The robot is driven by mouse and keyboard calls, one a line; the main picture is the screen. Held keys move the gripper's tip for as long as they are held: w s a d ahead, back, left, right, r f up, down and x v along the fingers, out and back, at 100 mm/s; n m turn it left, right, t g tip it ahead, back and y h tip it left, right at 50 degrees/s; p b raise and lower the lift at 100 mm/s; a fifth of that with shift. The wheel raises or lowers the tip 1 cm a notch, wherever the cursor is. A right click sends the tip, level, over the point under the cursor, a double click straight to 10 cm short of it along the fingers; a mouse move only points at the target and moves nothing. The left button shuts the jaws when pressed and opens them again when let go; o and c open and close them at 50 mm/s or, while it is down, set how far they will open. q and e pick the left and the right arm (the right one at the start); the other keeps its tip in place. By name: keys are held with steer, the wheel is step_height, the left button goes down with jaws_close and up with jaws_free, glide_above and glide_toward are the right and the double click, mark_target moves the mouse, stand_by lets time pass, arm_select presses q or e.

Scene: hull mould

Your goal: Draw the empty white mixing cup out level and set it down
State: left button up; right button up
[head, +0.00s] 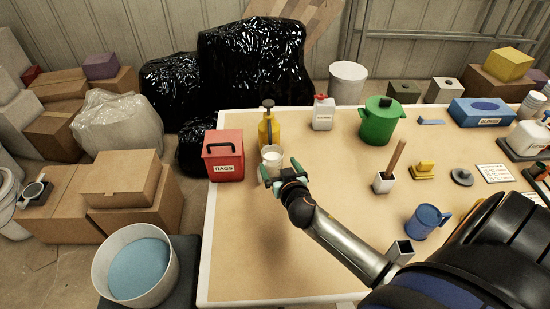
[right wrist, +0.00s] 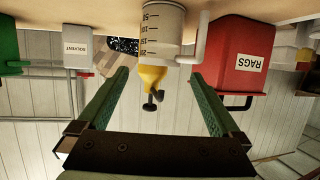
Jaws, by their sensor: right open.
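The white mixing cup (head: 272,154) stands upright on the table, just in front of a yellow bottle and right of the red rags box. In the right wrist view, which is upside down, the cup (right wrist: 163,32) shows graduation marks and a handle on the picture's right side. My right gripper (head: 280,168) is open and empty on the near side of the cup. Its green fingers (right wrist: 159,72) point at the cup, which lies in line with the gap between them, around or just past the tips. The inside of the cup is too small to judge. My left gripper is not in view.
The red rags box (head: 224,162) and yellow bottle (head: 268,130) stand close to the cup. The table's (head: 245,255) front left area is clear.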

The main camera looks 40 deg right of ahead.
mark_target(270, 150)
steer(key=shift+x, duration=2.65)
steer(key=c, duration=1.4)
steer(key=shift+o, duration=0.2)
steer(key=shift+r+p, duration=0.7)
steer(key=shift+r, duration=0.25)
steer(key=s+a, duration=0.6)
steer(key=s, duration=0.4)
